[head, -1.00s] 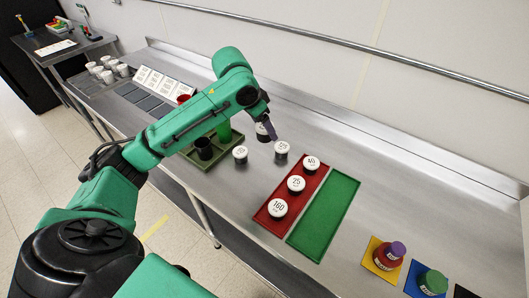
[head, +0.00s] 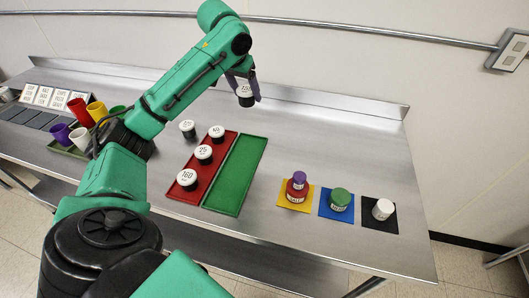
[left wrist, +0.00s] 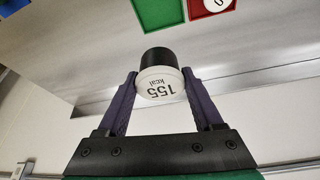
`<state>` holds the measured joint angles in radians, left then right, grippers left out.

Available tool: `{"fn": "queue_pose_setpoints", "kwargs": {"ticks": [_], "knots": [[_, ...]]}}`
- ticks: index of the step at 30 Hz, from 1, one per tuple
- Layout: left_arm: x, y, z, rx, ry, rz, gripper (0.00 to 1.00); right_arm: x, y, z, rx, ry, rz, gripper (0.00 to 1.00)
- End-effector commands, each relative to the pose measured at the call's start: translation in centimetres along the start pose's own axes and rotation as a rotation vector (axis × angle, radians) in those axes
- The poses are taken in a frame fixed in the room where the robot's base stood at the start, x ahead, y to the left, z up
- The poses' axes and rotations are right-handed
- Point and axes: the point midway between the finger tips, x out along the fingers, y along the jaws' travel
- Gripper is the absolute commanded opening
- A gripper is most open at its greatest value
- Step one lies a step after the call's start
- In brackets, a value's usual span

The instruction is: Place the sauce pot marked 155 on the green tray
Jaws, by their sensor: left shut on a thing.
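The sauce pot marked 155 (left wrist: 160,90) has a white lid and a black body. My left gripper (left wrist: 158,76) is shut on it, with one purple finger on each side. In the head view the pot (head: 245,93) hangs in the left gripper (head: 246,86), above the back of the counter and beyond the far end of the green tray (head: 236,174). The green tray is empty and also shows at the top of the left wrist view (left wrist: 158,12). My right gripper is not in view.
A red tray (head: 180,197) beside the green one holds three pots, one of them marked 160 (head: 187,179). Another pot (head: 187,127) stands behind it. Yellow, blue and black mats (head: 376,224) with jars lie to the right. Coloured cups (head: 96,111) stand left.

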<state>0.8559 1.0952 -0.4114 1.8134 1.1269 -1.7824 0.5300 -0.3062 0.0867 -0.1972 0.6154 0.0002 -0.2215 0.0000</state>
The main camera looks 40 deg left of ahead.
Motion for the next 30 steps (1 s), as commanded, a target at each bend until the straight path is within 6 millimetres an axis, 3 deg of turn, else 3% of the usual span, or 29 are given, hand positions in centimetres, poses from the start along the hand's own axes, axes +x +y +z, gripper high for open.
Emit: {"fn": "queue_pose_setpoints", "kwargs": {"ticks": [4, 9, 18, 21, 30], "knots": [[4.8, 0.0, 2.2, 0.003, -0.01, -0.003, 0.12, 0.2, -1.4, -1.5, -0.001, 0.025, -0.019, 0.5], [9.6, 0.1, 4.2, 0.003, -0.007, -0.001, 0.12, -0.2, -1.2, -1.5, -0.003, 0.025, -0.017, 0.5], [14.8, 0.1, 6.3, 0.003, -0.005, 0.001, 0.12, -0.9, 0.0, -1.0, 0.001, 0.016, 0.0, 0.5], [15.9, 0.1, 6.7, 0.004, -0.002, 0.001, 0.12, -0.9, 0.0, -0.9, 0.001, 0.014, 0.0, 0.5], [16.2, 0.1, 6.8, 0.004, -0.001, 0.001, 0.12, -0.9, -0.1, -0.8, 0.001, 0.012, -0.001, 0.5]]}}
